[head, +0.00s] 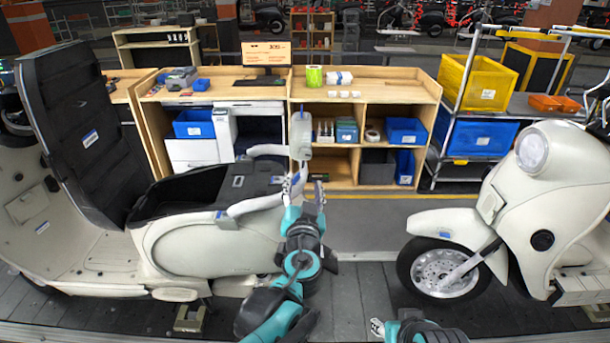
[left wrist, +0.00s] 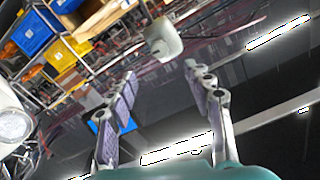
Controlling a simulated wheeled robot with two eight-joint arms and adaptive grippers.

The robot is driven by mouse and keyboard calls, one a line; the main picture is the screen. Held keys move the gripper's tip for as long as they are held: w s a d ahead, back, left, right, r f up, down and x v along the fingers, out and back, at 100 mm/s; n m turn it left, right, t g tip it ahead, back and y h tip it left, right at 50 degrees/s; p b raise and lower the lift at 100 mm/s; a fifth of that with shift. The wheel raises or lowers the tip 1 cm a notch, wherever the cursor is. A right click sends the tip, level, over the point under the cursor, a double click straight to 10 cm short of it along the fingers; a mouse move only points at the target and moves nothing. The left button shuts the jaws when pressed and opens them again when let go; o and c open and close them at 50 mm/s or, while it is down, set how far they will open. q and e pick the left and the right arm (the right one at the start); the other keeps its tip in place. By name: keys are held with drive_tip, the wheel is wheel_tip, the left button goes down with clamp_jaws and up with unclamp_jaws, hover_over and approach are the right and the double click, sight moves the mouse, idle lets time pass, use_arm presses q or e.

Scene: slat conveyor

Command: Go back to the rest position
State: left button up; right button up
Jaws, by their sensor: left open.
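My left gripper (head: 304,184) is raised in front of the tail of the left cream scooter (head: 200,245), beside its pale grab rail. In the left wrist view my left gripper (left wrist: 158,85) has its two fingers spread wide with nothing between them. A pale grey-white part (head: 300,137) stands upright just above the fingertips in the head view. It also shows beyond the fingers in the left wrist view (left wrist: 163,39), apart from them. My right gripper (head: 378,327) shows only partly at the bottom edge; its opening is unclear.
A second cream scooter (head: 540,215) stands at the right on the dark slat conveyor (head: 350,300). A black panel (head: 75,130) stands raised on the left scooter. Behind are a wooden workbench (head: 365,90) and a cart with a yellow bin (head: 480,80). Floor between the scooters is clear.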

use_arm(q)
drive_tip(key=s+a+f+n+g+y+b, duration=0.2)
drive_tip(key=s+a+f+g+b, duration=0.15)
drive_tip(key=s+a+f, duration=0.4)
drive_tip(key=s+a+f+n+g+y+b, duration=0.2)
drive_tip(key=s+a+f+g+b, duration=0.15)
drive_tip(key=a+f, duration=0.6)
drive_tip(key=s+f+g+h+b, duration=0.4)
drive_tip(key=s+f+b, duration=0.1)
drive_tip(key=s+f, duration=0.7)
drive_tip(key=shift+s, duration=1.25)
